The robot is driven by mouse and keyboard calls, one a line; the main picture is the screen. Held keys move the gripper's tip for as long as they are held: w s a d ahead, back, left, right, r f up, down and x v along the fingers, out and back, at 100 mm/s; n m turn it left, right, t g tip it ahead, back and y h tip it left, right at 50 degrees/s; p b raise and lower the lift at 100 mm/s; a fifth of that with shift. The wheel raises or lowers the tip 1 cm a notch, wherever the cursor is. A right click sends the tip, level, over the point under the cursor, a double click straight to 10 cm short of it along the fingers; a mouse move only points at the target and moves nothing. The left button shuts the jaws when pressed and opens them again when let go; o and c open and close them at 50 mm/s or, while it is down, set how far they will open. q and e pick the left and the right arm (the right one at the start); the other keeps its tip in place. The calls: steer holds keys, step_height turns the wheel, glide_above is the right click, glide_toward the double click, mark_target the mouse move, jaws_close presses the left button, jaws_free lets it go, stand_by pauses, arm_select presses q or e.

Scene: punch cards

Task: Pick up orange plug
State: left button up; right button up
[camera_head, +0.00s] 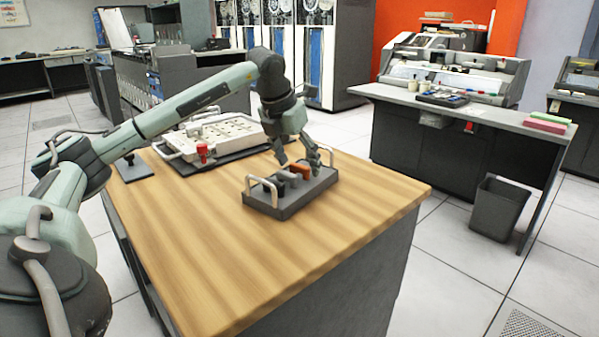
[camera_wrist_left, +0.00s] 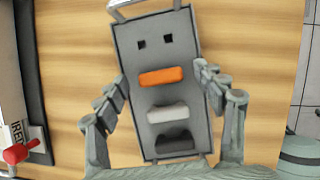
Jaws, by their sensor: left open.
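The orange plug (camera_wrist_left: 162,76) sits in a dark grey tray (camera_wrist_left: 130,45) with white handles, between two empty square holes and a light grey plug (camera_wrist_left: 168,113). A dark plug (camera_wrist_left: 173,140) sits beyond the light grey one. In the head view the orange plug (camera_head: 300,170) shows beneath my left gripper (camera_head: 300,170), partly covered by its fingers. My left gripper is open above the tray, and in the left wrist view its fingers (camera_wrist_left: 165,105) stand on either side of the tray, apart from the orange plug. My right gripper is not in view.
The tray stands on a wooden table (camera_head: 220,250) with clear room in front. A white panel with a red knob (camera_head: 203,150) lies behind it on the left. Another desk (camera_head: 470,108) and a grey bin (camera_head: 499,208) stand to the right.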

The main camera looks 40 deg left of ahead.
arm_select(q)
steer(key=shift+c, duration=0.3)
steer(key=c, duration=1)
steer(key=shift+o, duration=0.2)
